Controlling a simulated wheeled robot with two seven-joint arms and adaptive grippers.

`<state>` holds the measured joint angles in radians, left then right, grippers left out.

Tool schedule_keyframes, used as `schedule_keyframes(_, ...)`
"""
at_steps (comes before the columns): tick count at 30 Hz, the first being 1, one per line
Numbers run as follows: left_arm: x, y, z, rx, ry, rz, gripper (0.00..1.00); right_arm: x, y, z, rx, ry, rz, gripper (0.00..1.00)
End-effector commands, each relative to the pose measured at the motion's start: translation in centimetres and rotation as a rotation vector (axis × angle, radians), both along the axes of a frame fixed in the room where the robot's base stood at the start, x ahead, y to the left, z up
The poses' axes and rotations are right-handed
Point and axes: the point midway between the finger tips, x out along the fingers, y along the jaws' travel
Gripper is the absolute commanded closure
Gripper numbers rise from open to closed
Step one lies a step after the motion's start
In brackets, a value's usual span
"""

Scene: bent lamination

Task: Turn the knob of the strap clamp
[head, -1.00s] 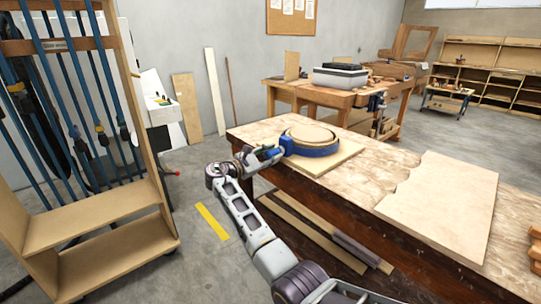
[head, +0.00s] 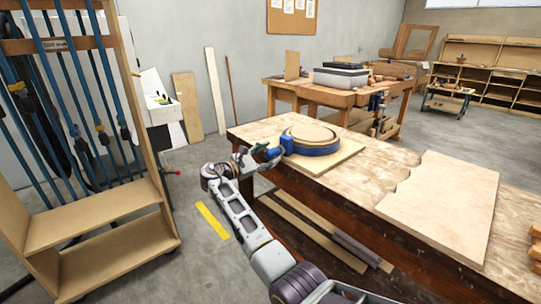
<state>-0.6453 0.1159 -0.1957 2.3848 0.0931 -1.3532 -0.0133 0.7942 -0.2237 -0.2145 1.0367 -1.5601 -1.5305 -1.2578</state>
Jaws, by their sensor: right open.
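The strap clamp's blue band (head: 318,149) is wrapped around a bent wooden ring (head: 311,133) on a flat board on the workbench. The clamp's blue body (head: 286,143) sticks out at the ring's left side, with a blue part, probably the knob (head: 272,153), at its near left end. My right gripper (head: 262,153) is open at the left of this end, with its fingertips close to it. I cannot tell whether they touch it. My left gripper is not in view.
The workbench (head: 357,176) carries a large plywood sheet (head: 445,200) on its right. Boards lie beneath it. A rack of blue bar clamps (head: 130,215) stands on the left.

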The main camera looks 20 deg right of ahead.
Motion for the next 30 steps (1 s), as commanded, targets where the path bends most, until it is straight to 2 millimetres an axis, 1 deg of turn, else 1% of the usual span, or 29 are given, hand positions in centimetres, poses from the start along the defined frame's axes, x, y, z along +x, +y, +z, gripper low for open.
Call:
schedule_keyframes(6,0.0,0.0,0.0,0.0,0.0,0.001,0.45,-0.9,2.6,0.0,0.0,0.0,0.001,0.45)
schedule_keyframes(13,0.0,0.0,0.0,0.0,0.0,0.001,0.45,-1.8,4.8,-0.1,0.001,0.0,0.0,0.45)
schedule_keyframes(18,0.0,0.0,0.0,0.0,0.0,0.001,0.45,-2.0,5.4,-0.1,0.001,0.0,0.0,0.45)
schedule_keyframes(30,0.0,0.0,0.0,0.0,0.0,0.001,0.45,-2.0,5.4,-0.1,0.002,0.001,-0.001,0.45)
